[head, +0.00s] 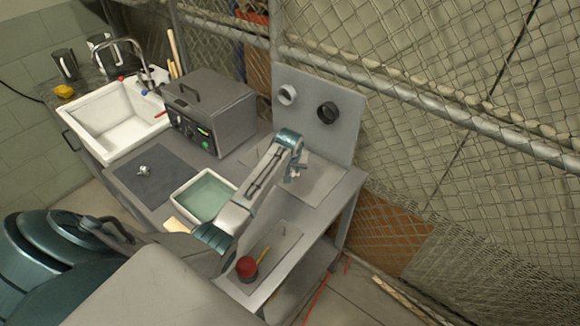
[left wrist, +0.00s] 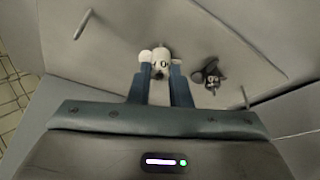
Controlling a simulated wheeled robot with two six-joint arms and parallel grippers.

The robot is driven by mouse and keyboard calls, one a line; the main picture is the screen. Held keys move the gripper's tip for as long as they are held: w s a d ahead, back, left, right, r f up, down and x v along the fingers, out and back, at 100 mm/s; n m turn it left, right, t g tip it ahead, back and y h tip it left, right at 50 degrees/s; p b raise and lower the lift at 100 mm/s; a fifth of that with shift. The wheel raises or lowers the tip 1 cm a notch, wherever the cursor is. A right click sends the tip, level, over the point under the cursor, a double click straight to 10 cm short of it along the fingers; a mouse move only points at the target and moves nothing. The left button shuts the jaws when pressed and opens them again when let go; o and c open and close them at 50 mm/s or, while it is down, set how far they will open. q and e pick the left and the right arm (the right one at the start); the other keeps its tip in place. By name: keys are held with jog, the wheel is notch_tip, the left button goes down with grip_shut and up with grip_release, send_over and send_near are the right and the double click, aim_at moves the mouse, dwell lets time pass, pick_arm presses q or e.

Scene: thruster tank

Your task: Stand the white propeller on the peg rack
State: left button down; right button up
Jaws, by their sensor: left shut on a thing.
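The white propeller (left wrist: 160,62) sits between the fingers of my left gripper (left wrist: 160,80) in the left wrist view. The gripper is shut on it, and its hub faces the camera. In the head view my left gripper (head: 293,172) is over the peg rack (head: 323,188), a flat grey plate, and mostly hides the propeller. The plate also fills much of the left wrist view (left wrist: 200,35). One bare peg (left wrist: 83,23) stands at its upper left and another (left wrist: 243,97) at the right. A dark propeller (left wrist: 211,75) is close to the right of the white one. My right gripper is not in view.
A water tank (head: 205,198) and a grey box (head: 211,110) are to the left. A metallic part (head: 144,171) lies on a dark mat (head: 160,185).

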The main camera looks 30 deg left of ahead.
pick_arm(q)
jog(key=shift+f, duration=0.7)
dwell(0.3)
jog(key=c, duration=1.3)
grip_release()
jog(key=shift+o, duration=0.2)
jog(key=shift+r+p, duration=0.65)
jog(key=shift+r, duration=3.4)
jog(key=shift+s+f, duration=0.1)
